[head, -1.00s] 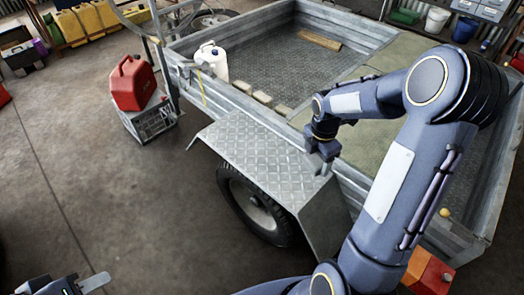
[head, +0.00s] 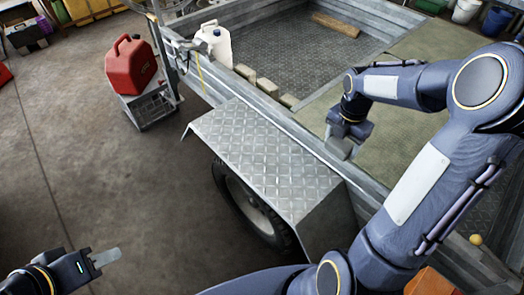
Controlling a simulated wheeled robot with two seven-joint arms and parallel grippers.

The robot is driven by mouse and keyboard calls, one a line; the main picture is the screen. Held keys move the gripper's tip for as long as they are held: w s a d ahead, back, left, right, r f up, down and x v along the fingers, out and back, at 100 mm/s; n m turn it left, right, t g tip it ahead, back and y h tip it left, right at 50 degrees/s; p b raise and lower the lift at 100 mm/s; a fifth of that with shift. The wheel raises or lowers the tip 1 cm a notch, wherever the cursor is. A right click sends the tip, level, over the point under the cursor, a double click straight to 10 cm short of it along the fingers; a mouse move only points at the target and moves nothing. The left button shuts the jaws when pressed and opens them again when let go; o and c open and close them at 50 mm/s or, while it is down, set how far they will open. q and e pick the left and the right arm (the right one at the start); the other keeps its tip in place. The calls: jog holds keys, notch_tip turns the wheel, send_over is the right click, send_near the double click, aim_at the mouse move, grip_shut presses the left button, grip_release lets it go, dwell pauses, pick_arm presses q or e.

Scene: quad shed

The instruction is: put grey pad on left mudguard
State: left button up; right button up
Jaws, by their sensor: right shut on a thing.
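The mudguard (head: 255,155) is a silver diamond-plate cover over the trailer wheel (head: 250,208), in the middle of the head view. Its top is bare. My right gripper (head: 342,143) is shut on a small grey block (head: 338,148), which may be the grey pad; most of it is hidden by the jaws. The gripper shows just past the mudguard's upper right edge, in line with the trailer's side rail and green-grey mat. I cannot tell its exact height. My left gripper (head: 100,260) is low at the left, over bare floor, with one finger plate visible.
The trailer's side wall (head: 300,125) runs along the mudguard. Several pale blocks (head: 268,87) line the bed inside it. A white jug (head: 214,42) stands at the front corner. A red fuel can (head: 131,64) sits on a grey crate (head: 150,105).

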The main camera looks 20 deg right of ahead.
jog(key=shift+w+f+b, duration=0.1)
jog(key=shift+f+b, duration=0.2)
jog(key=shift+f, duration=0.35)
jog(key=shift+w+a+f, duration=0.1)
jog(key=shift+a+f, duration=0.05)
jog(key=shift+a, duration=0.05)
jog(key=a+f, duration=0.3)
jog(key=a, duration=0.5)
jog(key=b, duration=0.2)
send_over(289, 184)
jog(key=f, duration=0.5)
jog(key=shift+d+f, duration=0.25)
jog(key=shift+d, duration=0.05)
jog(key=shift+a+f, duration=0.15)
jog(key=shift+f, duration=0.05)
jog(key=shift+a+f+b, duration=0.15)
jog(key=shift+f+b, duration=0.1)
jog(key=shift+f, duration=0.65)
jog(key=shift+a+f+b, duration=0.1)
jog(key=shift+f+b, duration=0.1)
jog(key=shift+f, duration=0.7)
